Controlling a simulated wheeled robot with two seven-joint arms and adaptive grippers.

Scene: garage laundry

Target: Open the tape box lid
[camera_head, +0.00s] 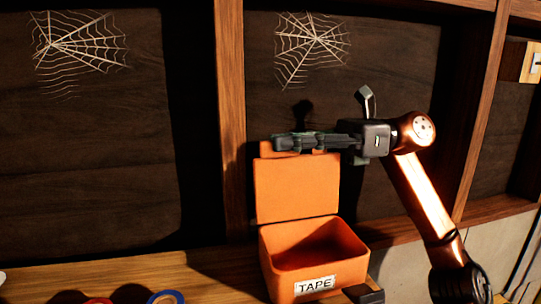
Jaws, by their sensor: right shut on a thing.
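The orange tape box (340,272) stands on the wooden bench with a white "TAPE" label (314,285) on its front. Its lid (297,188) is raised and stands upright at the back, so the box is open and its inside looks empty where I can see it. My right gripper (285,143) lies level across the top edge of the lid, pointing left, and is shut on the lid. The fingers cover part of that edge. My left gripper is not in view.
The wooden bench (215,280) is bare just left of the box. A blue tape roll (166,297) and a red one (98,301) lie at the bottom edge. A dark wooden wall with upright posts (231,120) stands close behind the lid.

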